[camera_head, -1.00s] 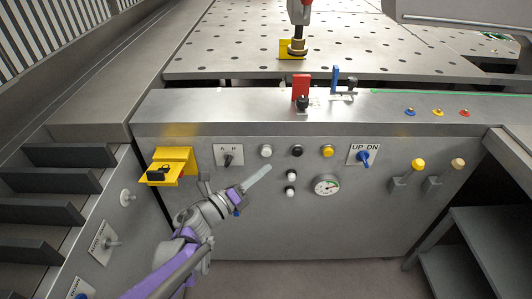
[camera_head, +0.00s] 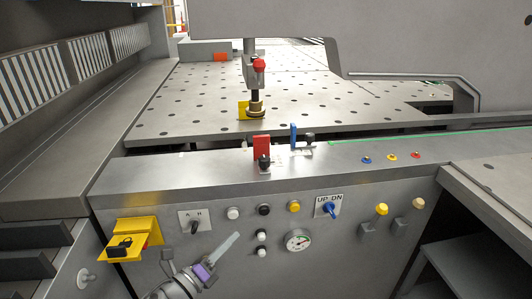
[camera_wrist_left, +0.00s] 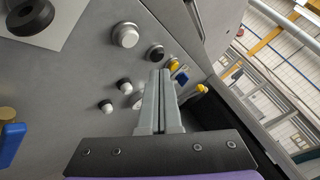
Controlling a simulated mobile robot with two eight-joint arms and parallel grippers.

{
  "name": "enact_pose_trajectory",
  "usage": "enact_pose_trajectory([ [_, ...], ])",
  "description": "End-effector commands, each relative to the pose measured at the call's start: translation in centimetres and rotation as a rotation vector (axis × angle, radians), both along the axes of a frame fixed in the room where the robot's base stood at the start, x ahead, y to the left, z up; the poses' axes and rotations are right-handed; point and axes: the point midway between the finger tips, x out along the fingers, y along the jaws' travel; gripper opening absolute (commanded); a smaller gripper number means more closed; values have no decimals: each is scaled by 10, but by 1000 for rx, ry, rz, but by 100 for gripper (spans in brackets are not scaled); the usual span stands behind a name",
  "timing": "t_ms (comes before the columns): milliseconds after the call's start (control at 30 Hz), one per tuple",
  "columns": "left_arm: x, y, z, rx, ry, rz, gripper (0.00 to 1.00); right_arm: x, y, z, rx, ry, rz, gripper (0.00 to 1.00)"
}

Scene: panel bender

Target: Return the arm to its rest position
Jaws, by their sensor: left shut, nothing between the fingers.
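My left gripper (camera_head: 222,249) is in the lower part of the head view, in front of the panel bender's grey front panel (camera_head: 345,240). Its fingers are together with nothing between them and point up and to the right. In the left wrist view, the shut fingers (camera_wrist_left: 160,98) point toward the panel's buttons and gauge. The gripper appears apart from the panel. Only the gripper and wrist end of my left arm show in the head view. My right gripper is not in view.
The panel carries a yellow bracket (camera_head: 130,241), an A/H switch (camera_head: 194,226), a gauge (camera_head: 298,240), a blue UP/DN switch (camera_head: 329,209) and yellow-knobbed levers (camera_head: 381,209). A perforated table (camera_head: 200,105) lies behind.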

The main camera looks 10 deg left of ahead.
Motion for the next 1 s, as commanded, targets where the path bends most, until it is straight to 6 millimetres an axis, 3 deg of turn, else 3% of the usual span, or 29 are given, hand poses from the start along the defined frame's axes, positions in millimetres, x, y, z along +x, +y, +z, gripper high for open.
enact_pose_trajectory([
  [133, 1, 16, 13, -161, 73, 125, 0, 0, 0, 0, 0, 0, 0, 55],
  [267, -8, 50, 17, -494, 231, 356, 0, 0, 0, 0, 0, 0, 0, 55],
  [367, -31, 74, 0, -804, 385, 554, 0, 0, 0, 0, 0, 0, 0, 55],
  [500, -84, 88, -46, -1221, 621, 830, 0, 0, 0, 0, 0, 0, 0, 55],
  [700, -177, 63, -112, -1664, 940, 1194, 0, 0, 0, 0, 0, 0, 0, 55],
  [900, -263, 21, -149, -1899, 1198, 1515, 0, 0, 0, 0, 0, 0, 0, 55],
  [933, -270, 17, -143, -1914, 1216, 1539, 0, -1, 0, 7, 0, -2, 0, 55],
  [1000, -267, 20, -112, -1914, 1200, 1515, 0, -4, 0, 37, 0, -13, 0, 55],
])
